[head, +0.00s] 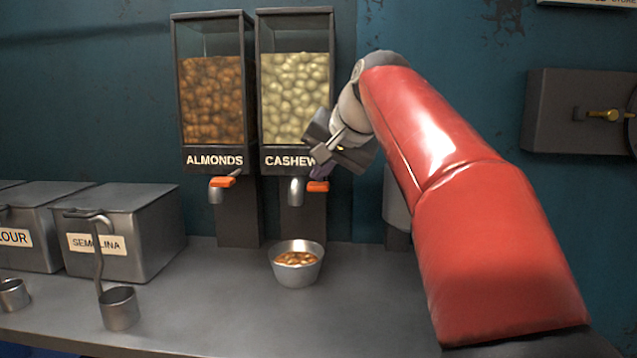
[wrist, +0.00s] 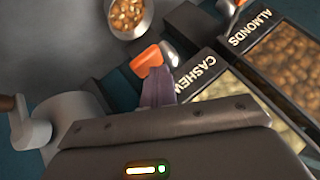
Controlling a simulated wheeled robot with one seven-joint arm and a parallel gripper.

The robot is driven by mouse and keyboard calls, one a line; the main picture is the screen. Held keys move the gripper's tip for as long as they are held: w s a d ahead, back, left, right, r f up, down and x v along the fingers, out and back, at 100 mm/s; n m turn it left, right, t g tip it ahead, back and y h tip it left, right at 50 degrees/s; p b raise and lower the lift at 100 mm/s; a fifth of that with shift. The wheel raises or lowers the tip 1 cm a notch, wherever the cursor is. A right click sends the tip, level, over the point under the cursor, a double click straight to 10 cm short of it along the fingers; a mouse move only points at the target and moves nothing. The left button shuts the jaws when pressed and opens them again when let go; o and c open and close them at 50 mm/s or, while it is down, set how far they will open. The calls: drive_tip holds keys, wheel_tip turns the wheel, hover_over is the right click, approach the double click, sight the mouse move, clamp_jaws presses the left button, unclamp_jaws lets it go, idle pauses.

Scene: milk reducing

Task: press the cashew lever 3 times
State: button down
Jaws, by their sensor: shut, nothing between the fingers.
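The almond dispenser (head: 212,95) with its own orange lever (head: 222,182) is directly left of the cashew one. Metal bins (head: 135,235) and a ladle (head: 119,308) stand at left. A grey wall box (head: 560,112) is at right. The counter front is clear.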

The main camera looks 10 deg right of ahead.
drive_tip(key=shift+f+b, duration=0.6)
drive_tip(key=shift+f, duration=0.3)
idle(0.4)
drive_tip(key=shift+r, duration=0.1)
drive_tip(key=shift+r+p, duration=1.65)
drive_tip(key=shift+p, duration=0.3)
wheel_tip(320, 180, up, 3)
drive_tip(key=p, duration=0.3)
drive_tip(key=shift+r, duration=1)
